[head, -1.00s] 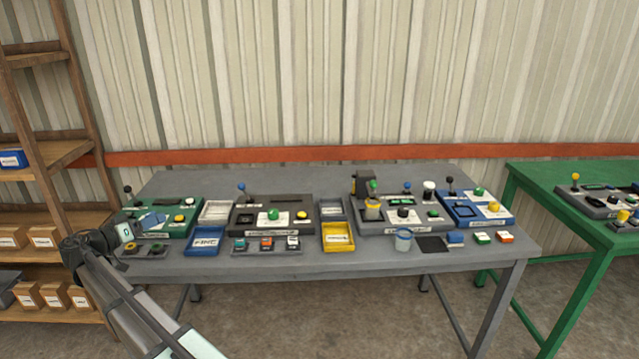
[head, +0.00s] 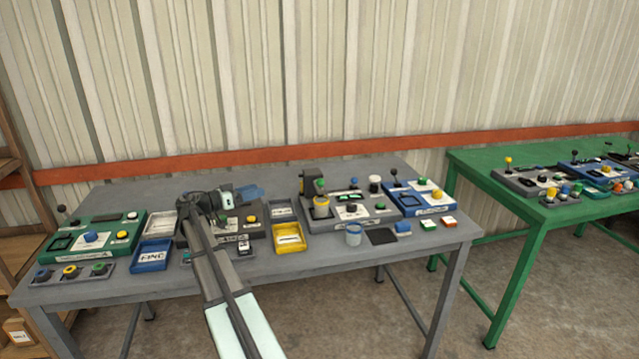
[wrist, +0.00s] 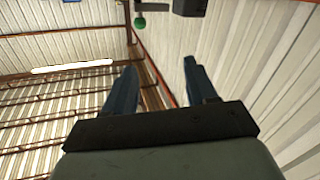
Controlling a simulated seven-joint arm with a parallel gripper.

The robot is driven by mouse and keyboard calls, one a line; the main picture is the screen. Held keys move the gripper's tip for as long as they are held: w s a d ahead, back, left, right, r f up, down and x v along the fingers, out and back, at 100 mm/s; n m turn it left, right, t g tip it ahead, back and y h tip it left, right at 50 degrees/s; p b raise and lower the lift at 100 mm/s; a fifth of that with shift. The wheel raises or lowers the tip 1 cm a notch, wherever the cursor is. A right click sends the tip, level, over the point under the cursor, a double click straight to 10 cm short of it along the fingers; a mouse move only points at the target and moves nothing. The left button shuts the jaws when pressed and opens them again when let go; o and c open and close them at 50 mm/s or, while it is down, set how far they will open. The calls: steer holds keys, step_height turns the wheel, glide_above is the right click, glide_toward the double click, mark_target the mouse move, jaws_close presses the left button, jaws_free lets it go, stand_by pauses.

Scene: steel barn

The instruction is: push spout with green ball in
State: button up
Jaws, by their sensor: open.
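The dispenser (head: 311,177) is a black and yellow unit standing upright on a grey panel at the right half of the grey table. A green ball (head: 319,186) sits on its front, above a yellow cup-like part (head: 321,207). The green ball (wrist: 139,23) also shows at the top of the wrist view, on a thin grey stem beside a dark block (wrist: 190,7). My gripper (head: 256,191) is left of the dispenser, above the dark middle panel, its blue fingers pointing right. The fingers (wrist: 160,75) are apart with nothing between them. The gripper is not touching the dispenser.
A joystick (head: 393,177) and blue panel (head: 410,207) stand right of the dispenser. A green table (head: 500,226) stands at right. The space above the panels is open.

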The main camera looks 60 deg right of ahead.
steer(key=m+g, duration=0.2)
glide_toward(320, 187)
steer(key=shift+y, duration=0.4)
steer(key=x, duration=0.3)
steer(key=r+x, duration=0.1)
steer(key=x, duration=0.3)
steer(key=w+r+x, duration=0.1)
steer(key=x, duration=0.2)
steer(key=shift+s+d, duration=0.1)
steer(key=shift+d, duration=0.45)
steer(key=shift+c, duration=0.2)
jaws_close()
